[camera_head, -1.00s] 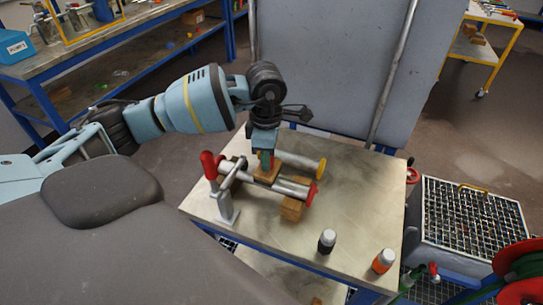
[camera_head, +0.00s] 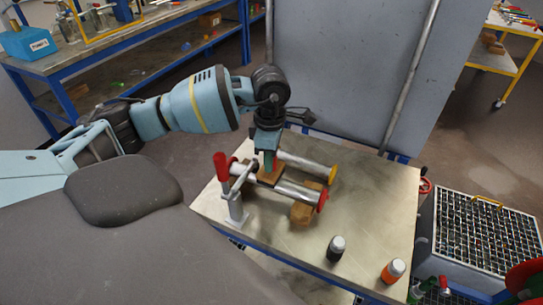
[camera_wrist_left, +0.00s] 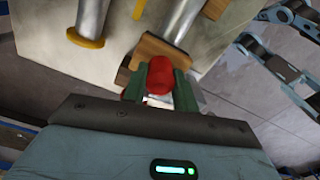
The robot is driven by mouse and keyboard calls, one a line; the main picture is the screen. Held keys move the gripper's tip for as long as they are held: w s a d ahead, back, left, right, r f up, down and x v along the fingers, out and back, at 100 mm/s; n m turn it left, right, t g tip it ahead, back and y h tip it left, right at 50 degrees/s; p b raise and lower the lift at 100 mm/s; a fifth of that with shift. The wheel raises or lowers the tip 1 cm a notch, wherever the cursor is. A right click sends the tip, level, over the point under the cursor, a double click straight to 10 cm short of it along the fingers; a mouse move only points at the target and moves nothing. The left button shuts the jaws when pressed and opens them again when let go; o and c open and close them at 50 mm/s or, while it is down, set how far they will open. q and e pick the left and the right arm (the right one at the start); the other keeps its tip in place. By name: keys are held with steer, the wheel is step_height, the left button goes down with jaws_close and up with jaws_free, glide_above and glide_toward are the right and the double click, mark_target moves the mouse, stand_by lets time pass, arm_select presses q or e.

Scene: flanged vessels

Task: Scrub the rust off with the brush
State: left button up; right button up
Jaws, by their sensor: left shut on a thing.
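My left gripper (camera_head: 268,158) is shut on the brush, a brown wooden block (camera_head: 271,177) with a red grip (camera_wrist_left: 160,75) between the green fingers. The brush is on or just over the grey pipe with the red end (camera_head: 298,190); I cannot tell if its bristles touch. The red-ended pipe lies beside a toggle clamp with a red handle (camera_head: 222,167). A second pipe with a yellow end (camera_head: 305,165) lies behind it and also shows in the left wrist view (camera_wrist_left: 90,18). The rust is not clearly visible.
The pipes are on a metal-topped table (camera_head: 370,200), with a wooden block (camera_head: 303,214) under the red-ended one. A black bottle (camera_head: 336,249) and an orange bottle (camera_head: 392,271) stand near the front. A grey panel (camera_head: 345,70) rises behind.

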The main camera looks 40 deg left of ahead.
arm_select(q)
steer(key=shift+w+d+f, duration=0.1)
steer(key=shift+w+d, duration=0.05)
steer(key=shift+d, duration=0.6)
steer(key=shift+w+d, duration=0.15)
steer(key=shift+d, duration=0.55)
arm_select(e)
steer(key=shift+w+r, duration=0.1)
steer(key=shift+r, duration=0.05)
arm_select(q)
steer(key=shift+d, duration=0.15)
steer(key=shift+w+d, duration=0.2)
steer(key=shift+d, duration=0.5)
steer(key=shift+w+d, duration=0.2)
steer(key=shift+d, duration=0.45)
arm_select(e)
steer(key=shift+w+r, duration=0.2)
arm_select(q)
steer(key=shift+a, duration=0.1)
steer(key=shift+s+a+r+p, duration=0.1)
steer(key=shift+s+a+p, duration=0.1)
steer(key=shift+a, duration=0.55)
steer(key=shift+s+a+r+p, duration=0.1)
steer(key=shift+s+a+p, duration=0.1)
steer(key=shift+a, duration=0.5)
arm_select(e)
steer(key=shift+w+r, duration=0.15)
steer(key=shift+r, duration=0.05)
arm_select(q)
steer(key=shift+a, duration=0.1)
